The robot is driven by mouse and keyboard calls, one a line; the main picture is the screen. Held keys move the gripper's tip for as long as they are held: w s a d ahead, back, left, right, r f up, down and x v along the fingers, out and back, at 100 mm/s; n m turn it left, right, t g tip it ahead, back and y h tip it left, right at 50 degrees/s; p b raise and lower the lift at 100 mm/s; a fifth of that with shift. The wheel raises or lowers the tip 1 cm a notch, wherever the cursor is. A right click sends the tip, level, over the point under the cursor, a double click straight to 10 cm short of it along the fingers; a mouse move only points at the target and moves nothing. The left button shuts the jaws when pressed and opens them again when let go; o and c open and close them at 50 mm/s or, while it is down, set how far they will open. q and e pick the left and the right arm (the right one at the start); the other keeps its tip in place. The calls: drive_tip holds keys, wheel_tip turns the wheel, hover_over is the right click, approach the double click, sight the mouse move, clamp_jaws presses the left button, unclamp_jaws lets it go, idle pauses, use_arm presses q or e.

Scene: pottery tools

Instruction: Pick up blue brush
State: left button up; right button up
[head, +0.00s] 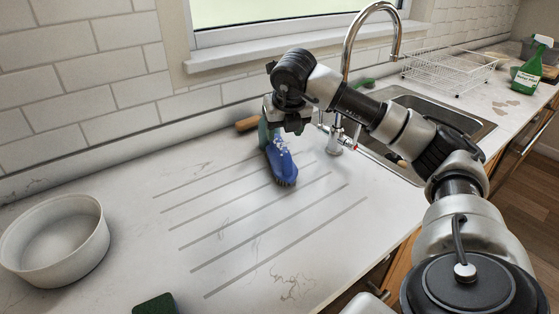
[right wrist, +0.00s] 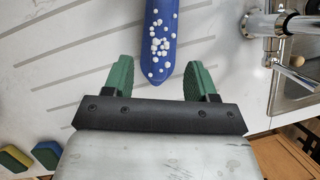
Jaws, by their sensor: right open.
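The blue brush (head: 281,164) lies on the white countertop, left of the sink, with its dark bristles toward the front. In the right wrist view, the brush (right wrist: 160,35) is blue with white spots, and its near end reaches between the fingertips. My right gripper (head: 268,128) is at the brush's far end in the head view, partly hiding it. In the right wrist view, the green fingers of my right gripper (right wrist: 160,76) are apart, one on each side of the brush, with gaps. My left gripper is not in view.
A white bowl (head: 88,254) stands at the left. A dark green sponge (head: 155,304) lies at the front edge. A wooden-handled item (head: 246,124) is by the wall. The faucet (head: 348,45) and sink (head: 405,96) are right of the brush. The grooved counter in front is clear.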

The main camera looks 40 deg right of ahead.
sight(281, 145)
drive_tip(key=p+x, duration=0.1)
drive_tip(key=x, duration=0.6)
drive_tip(key=shift+d+f, duration=0.15)
drive_tip(key=shift+f, duration=0.15)
drive_tip(key=shift+c, duration=0.3)
drive_tip(key=c, duration=0.7)
